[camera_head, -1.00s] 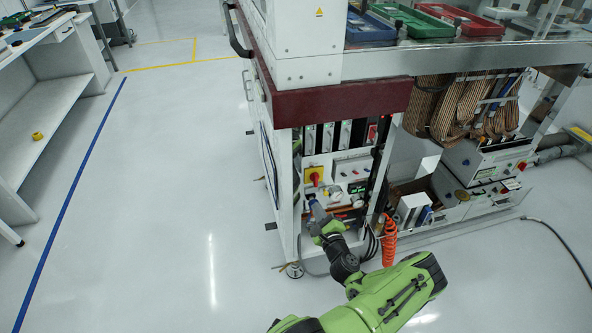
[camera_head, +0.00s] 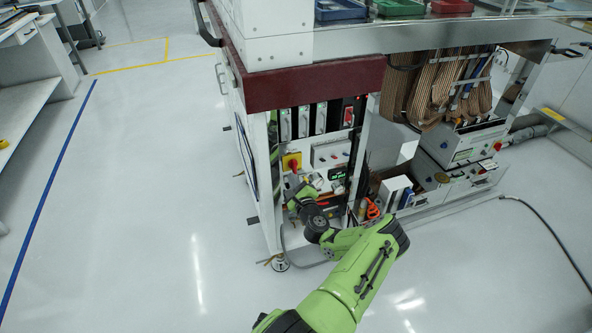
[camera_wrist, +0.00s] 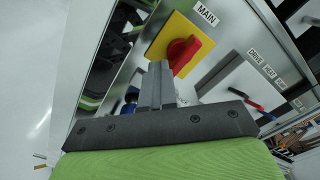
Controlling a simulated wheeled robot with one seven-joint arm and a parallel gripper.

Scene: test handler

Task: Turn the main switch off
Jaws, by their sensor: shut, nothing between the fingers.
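The main switch is a red rotary knob (camera_wrist: 184,52) on a yellow plate (camera_wrist: 168,37), under a label reading MAIN in the wrist view. In the head view the red knob (camera_head: 293,167) sits on the cabinet's lower panel, at the left. My gripper (camera_wrist: 160,66) is shut and empty, with its fingertips right beside the knob's lower left side and over the plate's lower edge. I cannot tell whether they touch the knob. In the head view my gripper (camera_head: 292,183) is just below the switch and partly hidden by my green wrist.
A white box labelled DRIVE (camera_wrist: 236,82) is right of the switch. The cabinet's left post (camera_head: 271,215) stands close to my wrist. A dark red beam (camera_head: 315,85) overhangs the panel. Floor at left is clear.

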